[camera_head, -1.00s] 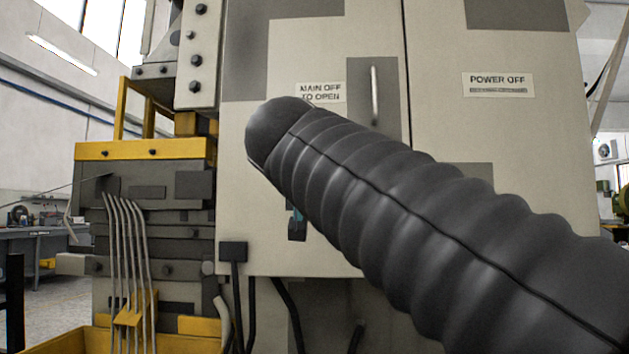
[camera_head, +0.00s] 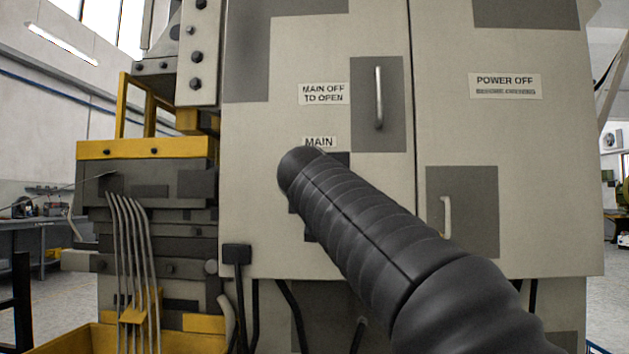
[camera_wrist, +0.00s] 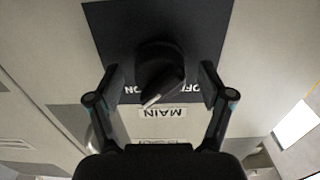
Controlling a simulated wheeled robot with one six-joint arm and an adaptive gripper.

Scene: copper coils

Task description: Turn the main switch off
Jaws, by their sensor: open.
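The main switch (camera_wrist: 158,72) is a black rotary knob on a dark plate (camera_wrist: 205,30) with ON and OFF markings. In the wrist view it appears upside down, near the upper middle, and its pale pointer slants toward the ON side. My gripper (camera_wrist: 162,80) is open, with one finger on each side of the knob. I cannot tell whether the fingers touch it. In the head view the MAIN label (camera_head: 319,142) shows on the cabinet door, but my dark ribbed arm hides the knob and gripper.
The grey cabinet (camera_head: 530,140) has a vertical handle (camera_head: 378,98) above the switch area and another handle (camera_head: 447,216) to the right. MAIN OFF TO OPEN (camera_head: 324,94) and POWER OFF (camera_head: 505,86) labels are on its doors. Yellow-and-grey machinery (camera_head: 145,148) stands at left.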

